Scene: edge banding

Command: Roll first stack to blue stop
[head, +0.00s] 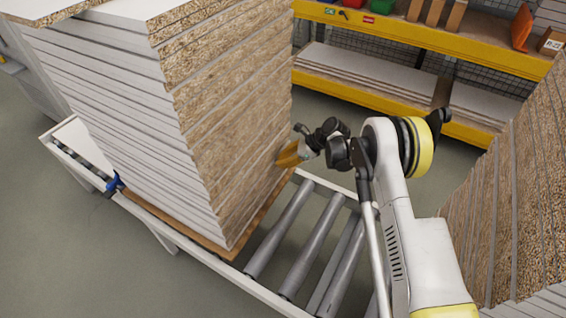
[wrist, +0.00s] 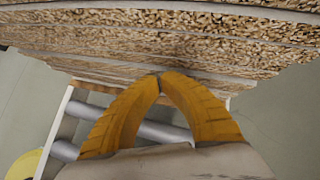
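A tall stack of white-faced chipboard panels (head: 225,110) stands on a thin brown base board (head: 185,228) on the roller conveyor. Its raw chipboard side faces my arm. The blue stop (head: 114,183) is on the conveyor's near rail, at the stack's lower left corner. My gripper (head: 280,160) is at the chipboard side, low on the stack. In the wrist view, its orange fingers (wrist: 160,76) meet at the tips, with nothing seen between them. The tips are at the panel edges (wrist: 150,45); whether they touch cannot be told.
Bare rollers (head: 305,240) lie right of the stack. Another chipboard stack (head: 515,190) stands at the right. Yellow shelving (head: 420,45) with panels and boxes is at the back. Grey floor shows at the lower left.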

